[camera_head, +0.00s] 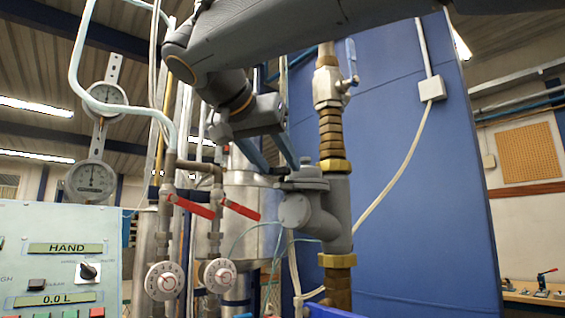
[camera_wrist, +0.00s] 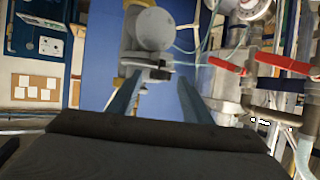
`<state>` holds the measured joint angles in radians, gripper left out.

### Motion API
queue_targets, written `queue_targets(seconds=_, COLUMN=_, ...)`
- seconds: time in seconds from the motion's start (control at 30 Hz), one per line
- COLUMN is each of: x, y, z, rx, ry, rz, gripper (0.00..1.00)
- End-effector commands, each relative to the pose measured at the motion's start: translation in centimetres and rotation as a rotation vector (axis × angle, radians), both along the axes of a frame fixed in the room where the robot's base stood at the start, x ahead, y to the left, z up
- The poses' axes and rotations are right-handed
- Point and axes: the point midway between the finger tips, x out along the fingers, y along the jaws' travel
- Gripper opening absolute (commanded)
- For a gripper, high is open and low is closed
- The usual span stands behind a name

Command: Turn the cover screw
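The grey meter body (camera_head: 325,205) sits in a vertical brass pipe in the head view, with a round face (camera_head: 294,210) turned forward and a flange on top. It also shows in the wrist view (camera_wrist: 150,30), ahead of my fingers. I cannot clearly make out the cover screw; a small knob (camera_head: 305,161) stands on the flange. My gripper (camera_head: 282,168) has two blue fingers reaching down toward the upper left of the meter. I cannot tell whether a fingertip touches the meter.
A valve with a blue lever (camera_head: 351,60) is above the meter. Red-handled valves (camera_head: 193,207) and round dials (camera_head: 164,281) stand to the left. A control panel (camera_head: 55,250) is at far left. A large blue wall (camera_head: 420,180) stands behind; thin hoses hang near the meter.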

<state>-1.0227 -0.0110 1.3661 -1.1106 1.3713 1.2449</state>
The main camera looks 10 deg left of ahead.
Motion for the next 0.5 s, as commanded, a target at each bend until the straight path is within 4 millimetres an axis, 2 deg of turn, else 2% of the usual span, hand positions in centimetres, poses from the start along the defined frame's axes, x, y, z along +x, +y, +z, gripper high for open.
queue_targets(seconds=0.03, x=0.00, y=-0.01, z=0.00, rx=0.000, ry=0.000, rz=0.000, gripper=0.38)
queue_targets(seconds=0.23, x=-0.01, y=-0.02, z=0.02, rx=0.000, ry=0.000, rz=0.000, gripper=0.05)
queue_targets(seconds=0.5, x=-0.01, y=-0.16, z=-0.03, rx=0.002, ry=-0.001, rz=0.023, gripper=0.04)
